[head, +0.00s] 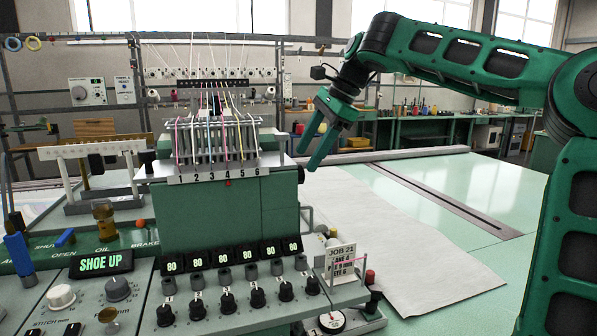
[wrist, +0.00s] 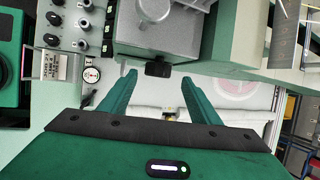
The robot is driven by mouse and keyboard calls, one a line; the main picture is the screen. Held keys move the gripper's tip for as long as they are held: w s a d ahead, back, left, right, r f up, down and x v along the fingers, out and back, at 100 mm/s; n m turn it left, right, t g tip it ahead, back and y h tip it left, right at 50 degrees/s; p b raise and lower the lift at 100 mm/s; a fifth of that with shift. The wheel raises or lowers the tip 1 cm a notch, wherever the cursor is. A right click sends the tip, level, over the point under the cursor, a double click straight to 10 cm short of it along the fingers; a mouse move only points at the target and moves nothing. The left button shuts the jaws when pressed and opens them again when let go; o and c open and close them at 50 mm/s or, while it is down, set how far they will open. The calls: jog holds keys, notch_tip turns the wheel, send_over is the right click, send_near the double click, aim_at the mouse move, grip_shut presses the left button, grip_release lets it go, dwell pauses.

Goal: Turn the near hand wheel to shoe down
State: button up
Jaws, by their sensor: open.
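The green tufting machine head (head: 228,222) stands at the centre of the head view. A small dark knob (head: 301,175) sticks out of its right side and looks like the near hand wheel. In the wrist view a dark part (wrist: 157,69) on the grey body's edge, likely the same wheel, lies between and just beyond the fingertips. My gripper (head: 309,160) is open and empty, its fingers pointing down towards the knob's upper right. It also shows in the wrist view (wrist: 158,80). I cannot tell whether a finger touches the knob. A display (head: 101,263) reads SHOE UP.
Coloured yarns (head: 210,130) run down to numbered guides on the machine's front. A knob panel (head: 240,300) and a JOB 21 card (head: 340,262) stand in front. White cloth (head: 400,250) lies on the pale green table at right, which is mostly clear.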

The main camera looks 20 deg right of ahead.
aim_at(301, 166)
jog(key=shift+x, duration=2.7)
jog(key=shift+s+a, duration=0.1)
jog(key=shift+c, duration=0.4)
jog(key=c, duration=1)
